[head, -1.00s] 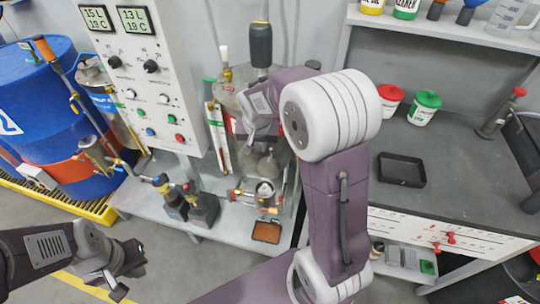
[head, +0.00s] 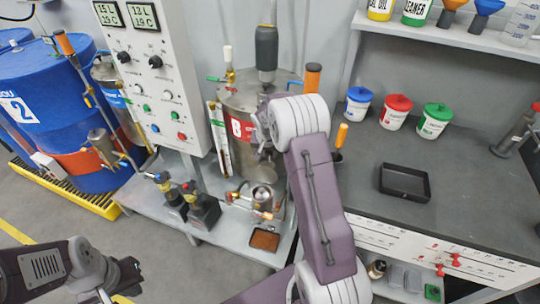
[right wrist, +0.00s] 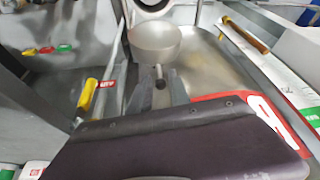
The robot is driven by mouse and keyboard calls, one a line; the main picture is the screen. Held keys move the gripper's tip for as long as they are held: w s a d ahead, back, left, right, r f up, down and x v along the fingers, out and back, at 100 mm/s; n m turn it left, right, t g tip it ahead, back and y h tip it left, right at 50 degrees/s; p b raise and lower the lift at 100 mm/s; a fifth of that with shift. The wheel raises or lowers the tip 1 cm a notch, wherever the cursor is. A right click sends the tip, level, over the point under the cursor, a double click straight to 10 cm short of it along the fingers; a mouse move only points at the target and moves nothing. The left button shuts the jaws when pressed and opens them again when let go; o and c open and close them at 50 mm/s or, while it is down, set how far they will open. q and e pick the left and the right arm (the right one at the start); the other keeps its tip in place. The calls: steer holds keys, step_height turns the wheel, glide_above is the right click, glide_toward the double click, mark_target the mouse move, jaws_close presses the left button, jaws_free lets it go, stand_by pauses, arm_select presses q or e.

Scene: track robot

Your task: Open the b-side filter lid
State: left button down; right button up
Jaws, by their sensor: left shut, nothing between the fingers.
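A round metal cup-like housing (right wrist: 155,45), which looks like the filter, stands in the upper middle of the right wrist view. A short dark-tipped knob or rod (right wrist: 159,76) points from it toward my right gripper (right wrist: 160,88). The gripper's grey fingers are on either side of this knob; whether they grip it is unclear. In the head view my right arm hides much of this spot, in front of the steel tank (head: 241,98) with the red B label. My left gripper (head: 128,280) is shut and empty at the lower left, away from the tank.
The control panel (head: 147,65) and blue drums (head: 38,75) stand at the left. A yellow handle (right wrist: 88,93) is left of the housing in the wrist view. The grey workbench (head: 460,200) holds a black tray (head: 404,183) and several lidded tubs.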

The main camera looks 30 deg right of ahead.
steer(key=shift+w+d+f, duration=0.1)
steer(key=shift+w+f, duration=0.1)
steer(key=shift+f, duration=0.4)
jaws_close()
stand_by(1.0)
